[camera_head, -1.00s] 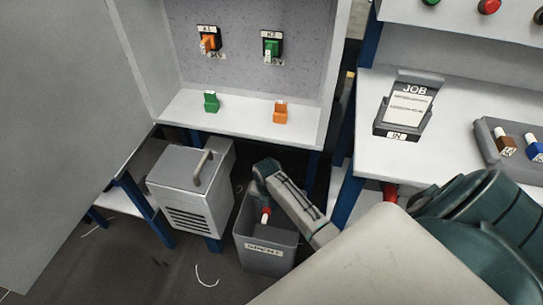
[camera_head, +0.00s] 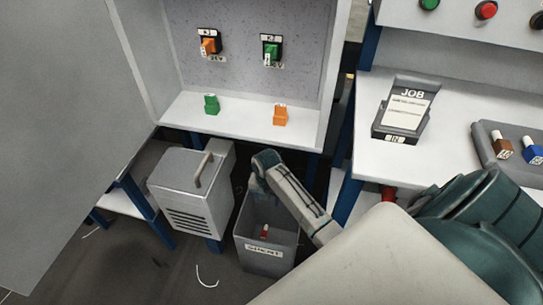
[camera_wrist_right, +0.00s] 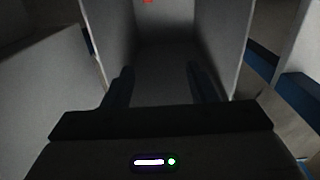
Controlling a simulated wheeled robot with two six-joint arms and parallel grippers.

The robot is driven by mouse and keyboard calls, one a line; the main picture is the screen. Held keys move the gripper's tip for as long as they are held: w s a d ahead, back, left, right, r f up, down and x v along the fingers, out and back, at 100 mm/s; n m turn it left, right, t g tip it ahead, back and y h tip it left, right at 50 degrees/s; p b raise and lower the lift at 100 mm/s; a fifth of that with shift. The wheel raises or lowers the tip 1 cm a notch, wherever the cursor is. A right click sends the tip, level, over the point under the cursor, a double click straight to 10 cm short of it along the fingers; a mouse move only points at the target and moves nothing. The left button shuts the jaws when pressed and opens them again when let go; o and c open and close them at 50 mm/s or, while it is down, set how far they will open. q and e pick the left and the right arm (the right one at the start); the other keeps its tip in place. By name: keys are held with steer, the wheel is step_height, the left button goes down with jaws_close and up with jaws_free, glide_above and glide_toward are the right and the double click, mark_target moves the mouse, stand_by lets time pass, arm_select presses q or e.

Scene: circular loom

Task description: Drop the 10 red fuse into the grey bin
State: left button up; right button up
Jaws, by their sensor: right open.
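The grey bin (camera_head: 283,263) stands on the floor below the cabinet, with a white label on its front. The red fuse (camera_head: 265,231) shows small inside the bin, below my right gripper and apart from it. I cannot tell whether it is falling or at rest. My right gripper (camera_head: 259,188) points down into the bin mouth. In the right wrist view its two fingers (camera_wrist_right: 158,74) are spread with nothing between them, and the bin walls rise around them. A bit of red, likely the fuse (camera_wrist_right: 148,2), shows at the top edge there. My left gripper is out of view.
A grey metal box with a handle (camera_head: 190,185) stands left of the bin. Above is the cabinet shelf (camera_head: 240,117) with a green fuse (camera_head: 211,104) and an orange fuse (camera_head: 280,115). A white bench (camera_head: 450,125) stands right, holding a job stand (camera_head: 404,108) and fuse tray (camera_head: 487,150).

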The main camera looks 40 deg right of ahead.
arm_select(q)
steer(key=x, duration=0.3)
steer(key=shift+p, duration=0.35)
arm_select(e)
step_height(320, 180, up, 6)
steer(key=shift+f, duration=0.1)
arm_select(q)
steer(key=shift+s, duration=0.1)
